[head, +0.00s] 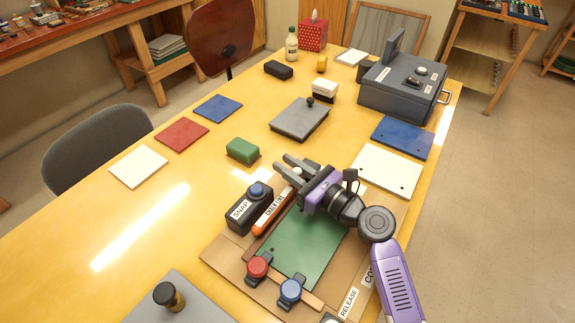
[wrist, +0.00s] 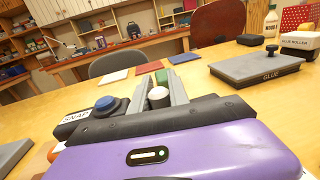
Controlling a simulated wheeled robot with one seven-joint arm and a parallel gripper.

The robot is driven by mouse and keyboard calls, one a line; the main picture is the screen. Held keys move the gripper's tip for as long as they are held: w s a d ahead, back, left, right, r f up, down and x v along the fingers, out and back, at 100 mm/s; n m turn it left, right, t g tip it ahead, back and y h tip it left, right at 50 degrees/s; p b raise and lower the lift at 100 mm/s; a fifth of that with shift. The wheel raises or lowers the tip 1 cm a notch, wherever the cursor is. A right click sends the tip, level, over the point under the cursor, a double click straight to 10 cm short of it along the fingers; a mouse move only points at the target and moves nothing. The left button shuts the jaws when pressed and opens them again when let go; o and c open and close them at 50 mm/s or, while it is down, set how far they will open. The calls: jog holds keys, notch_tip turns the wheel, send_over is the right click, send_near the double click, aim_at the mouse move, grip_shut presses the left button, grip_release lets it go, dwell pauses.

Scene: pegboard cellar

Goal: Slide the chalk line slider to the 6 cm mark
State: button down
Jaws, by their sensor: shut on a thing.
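The chalk line (head: 270,213) is a long orange bar with a white label, lying along the left edge of the green sheet (head: 300,248) on the brown board. My gripper (head: 283,164) is over the bar's far end, its fingers pointing to the back left. It is shut on a pale round knob, which I take to be the slider (wrist: 157,94); this shows between the fingers in the wrist view. The slider's base is hidden by my fingers and palm. No scale or 6 cm mark can be read.
The black SNAP box (head: 249,208) with a blue button stands close left of the bar. A green block (head: 242,150) lies beyond my fingertips. A white panel (head: 387,170) lies to the right.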

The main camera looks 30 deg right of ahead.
aim_at(301, 171)
jog(key=p+v, duration=0.1)
jog(key=v, duration=0.2)
jog(key=d+v, duration=0.1)
jog(key=v, duration=0.3)
jog(key=shift+s+d+r+p, duration=0.1)
jog(key=shift+d+p, duration=0.1)
jog(key=shift+p, duration=0.2)
jog(key=c, duration=1.3)
grip_release()
jog(key=shift+o, duration=0.2)
jog(key=b+v, duration=0.1)
jog(key=v, duration=0.6)
jog(key=shift+s+d, duration=0.15)
jog(key=shift+s, duration=0.2)
jog(key=shift+s, duration=0.1)
